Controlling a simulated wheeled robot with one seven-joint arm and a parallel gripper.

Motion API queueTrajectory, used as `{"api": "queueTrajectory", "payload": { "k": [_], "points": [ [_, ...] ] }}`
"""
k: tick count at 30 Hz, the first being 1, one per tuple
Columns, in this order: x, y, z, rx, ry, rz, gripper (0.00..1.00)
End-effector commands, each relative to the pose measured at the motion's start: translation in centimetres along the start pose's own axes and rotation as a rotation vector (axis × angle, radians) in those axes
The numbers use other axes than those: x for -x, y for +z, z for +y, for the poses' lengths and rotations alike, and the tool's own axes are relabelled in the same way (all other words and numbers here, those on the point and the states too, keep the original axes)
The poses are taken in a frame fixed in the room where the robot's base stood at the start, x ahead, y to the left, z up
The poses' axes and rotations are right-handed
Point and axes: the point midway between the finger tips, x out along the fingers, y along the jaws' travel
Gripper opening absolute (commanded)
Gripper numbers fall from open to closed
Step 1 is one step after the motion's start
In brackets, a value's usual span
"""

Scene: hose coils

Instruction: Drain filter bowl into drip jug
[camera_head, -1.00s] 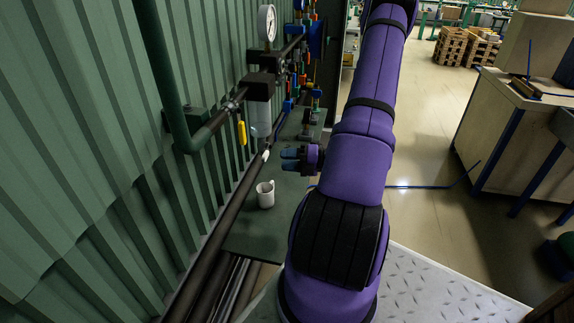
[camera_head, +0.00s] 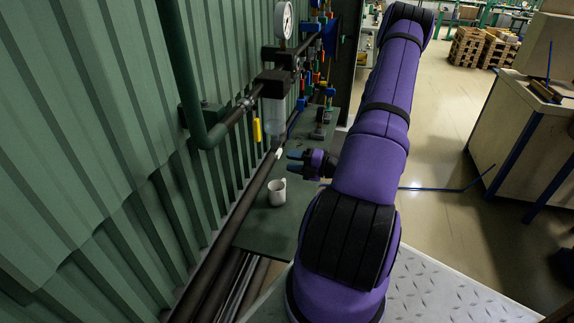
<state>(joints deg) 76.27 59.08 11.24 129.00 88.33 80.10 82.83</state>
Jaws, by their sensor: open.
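The filter bowl (camera_head: 274,121) is a clear cylinder under a dark block on the wall pipe. A small white piece (camera_head: 279,153) shows just below it, likely its drain end. The white drip jug (camera_head: 277,192) stands upright on the green shelf, below and in front of the bowl, not straight under it in this view. My gripper (camera_head: 293,162) is open and empty, to the right of the bowl's lower end and above the jug. Its fingers point left toward the wall. It appears apart from both.
A pressure gauge (camera_head: 283,20) stands above the bowl. A yellow lever (camera_head: 257,130) hangs from the pipe at left. Colored valve fittings (camera_head: 322,90) crowd the wall behind. The green shelf (camera_head: 262,230) has bare room around the jug.

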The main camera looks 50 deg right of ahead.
Motion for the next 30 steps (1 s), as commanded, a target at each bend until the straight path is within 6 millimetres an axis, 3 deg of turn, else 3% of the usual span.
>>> {"api": "queueTrajectory", "payload": {
  "k": [18, 30],
  "points": [
    [-4.3, 0.0, 0.0, 0.001, 0.0, 0.001, 0.41],
    [-4.7, 0.0, 0.0, 0.001, -0.001, 0.001, 0.41]
  ]
}}
